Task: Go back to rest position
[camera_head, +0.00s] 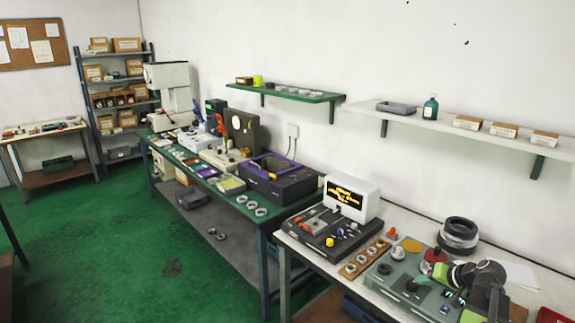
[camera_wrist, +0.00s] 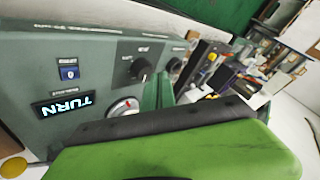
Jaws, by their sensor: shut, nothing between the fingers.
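My gripper (camera_wrist: 160,92) shows in the wrist view as green and black parts, close in front of a grey-green control panel (camera_wrist: 100,60). Its fingers are shut with nothing held. In the head view my arm's green and black end (camera_head: 468,274) is at the lower right, over the right end of the green control box (camera_head: 405,283). I cannot tell whether it touches the box.
A wooden holder with rings (camera_head: 365,259) and a black console (camera_head: 325,232) stand left of the box. Dark stacked rings (camera_head: 458,236) are behind it. Several metal rings (camera_head: 250,204) lie on the green bench's front edge. Wall shelves (camera_head: 480,135) hang above. Green floor (camera_head: 110,250) is open at left.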

